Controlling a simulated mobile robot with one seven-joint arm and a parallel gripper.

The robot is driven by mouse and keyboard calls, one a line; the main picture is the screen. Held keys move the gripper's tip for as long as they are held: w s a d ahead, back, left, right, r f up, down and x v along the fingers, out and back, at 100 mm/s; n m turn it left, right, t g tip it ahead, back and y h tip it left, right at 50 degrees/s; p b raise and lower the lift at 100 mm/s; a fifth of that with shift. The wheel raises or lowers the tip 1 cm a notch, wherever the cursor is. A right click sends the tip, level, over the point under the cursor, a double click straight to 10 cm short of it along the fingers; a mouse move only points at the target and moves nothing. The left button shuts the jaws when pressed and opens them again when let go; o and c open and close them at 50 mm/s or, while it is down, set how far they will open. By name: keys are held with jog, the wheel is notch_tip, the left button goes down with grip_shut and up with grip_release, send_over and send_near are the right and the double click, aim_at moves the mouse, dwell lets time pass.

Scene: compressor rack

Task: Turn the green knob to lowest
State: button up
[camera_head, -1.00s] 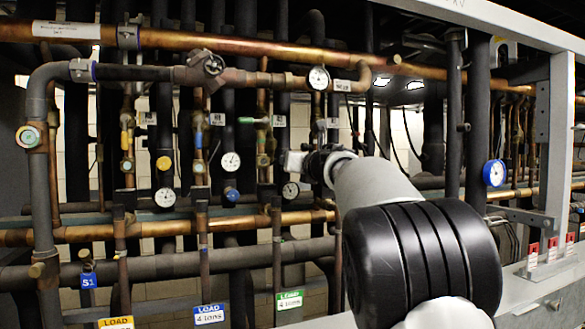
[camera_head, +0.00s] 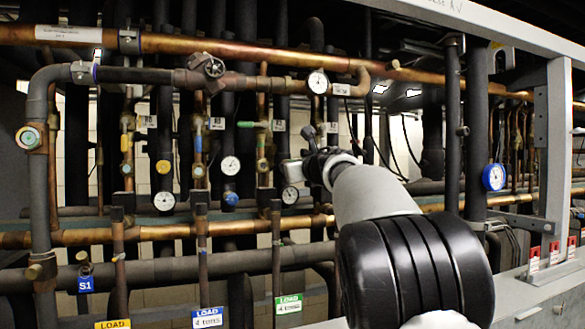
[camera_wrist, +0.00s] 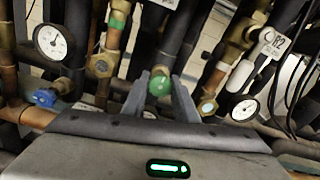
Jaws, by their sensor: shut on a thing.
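The green knob (camera_wrist: 159,86) shows in the wrist view, at the centre between my two finger ends. My gripper (camera_wrist: 160,84) is shut on it, one finger on each side. The knob's round face looks toward the wrist camera; I cannot read a mark or its setting. In the head view my gripper (camera_head: 287,171) reaches left to the pipes from the arm at centre right. There the gripped knob is hidden or too small to tell.
A gauge (camera_wrist: 50,41) and a blue knob (camera_wrist: 45,97) sit left of the gripper in the wrist view. Another gauge (camera_wrist: 244,109) is on the right. Vertical pipes stand close around. A copper pipe (camera_head: 170,233) crosses below, and a metal post (camera_head: 556,150) stands at the right.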

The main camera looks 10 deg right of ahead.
jog(key=o, duration=1.1)
jog(key=shift+c, duration=0.2)
jog(key=shift+s, duration=0.1)
jog(key=s+d+b, duration=0.3)
jog(key=s, duration=1.4)
jog(key=shift+d, duration=0.2)
